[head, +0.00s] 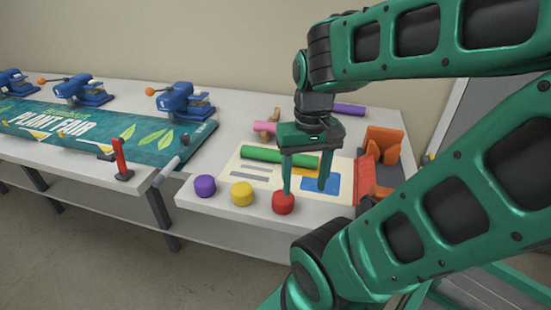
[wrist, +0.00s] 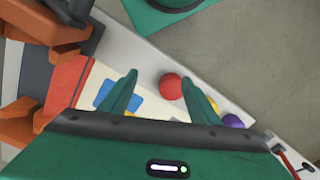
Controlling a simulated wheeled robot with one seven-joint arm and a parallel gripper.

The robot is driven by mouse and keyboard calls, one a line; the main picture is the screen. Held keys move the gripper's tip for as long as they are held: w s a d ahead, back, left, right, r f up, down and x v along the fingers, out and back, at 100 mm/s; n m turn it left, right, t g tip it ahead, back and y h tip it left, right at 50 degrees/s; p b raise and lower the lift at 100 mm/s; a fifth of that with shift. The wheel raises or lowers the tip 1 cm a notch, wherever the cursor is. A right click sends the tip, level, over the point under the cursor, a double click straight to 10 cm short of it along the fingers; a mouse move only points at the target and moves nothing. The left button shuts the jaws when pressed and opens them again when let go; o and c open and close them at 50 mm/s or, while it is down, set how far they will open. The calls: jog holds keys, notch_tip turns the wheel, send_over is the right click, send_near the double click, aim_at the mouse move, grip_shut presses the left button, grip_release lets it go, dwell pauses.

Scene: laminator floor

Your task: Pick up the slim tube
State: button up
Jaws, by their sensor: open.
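A green tube (head: 262,155) lies on the printed sheet on the table, left of and partly behind my gripper. A purple tube (head: 349,110) lies at the table's back, and a pink tube (head: 266,127) lies behind the green one, partly hidden by my arm. I cannot tell for sure which is the slim tube. My gripper (head: 305,188) points down over the sheet, open and empty. In the wrist view my gripper (wrist: 161,82) has its fingers apart, with a red round piece (wrist: 170,87) showing between them. No tube can be made out in the wrist view.
Purple (head: 205,186), yellow (head: 242,193) and red (head: 283,203) round pieces line the table's front edge. An orange holder (head: 384,141) stands to the right. Blue presses (head: 180,102) and a green banner (head: 100,125) fill the left table.

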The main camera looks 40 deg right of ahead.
jog(key=w+d+r+m, duration=0.2)
jog(key=w+d+m, duration=0.4)
jog(key=w+m, duration=0.5)
jog(key=m, duration=1.2)
send_over(279, 157)
jog(key=d, duration=0.1)
jog(key=shift+w+d+f, duration=0.15)
jog(key=shift+w+f, duration=0.4)
jog(key=shift+f, duration=0.05)
notch_tip(279, 157, down, 10)
jog(key=shift+f, duration=0.25)
jog(key=c, duration=1.2)
jog(key=shift+r, duration=0.1)
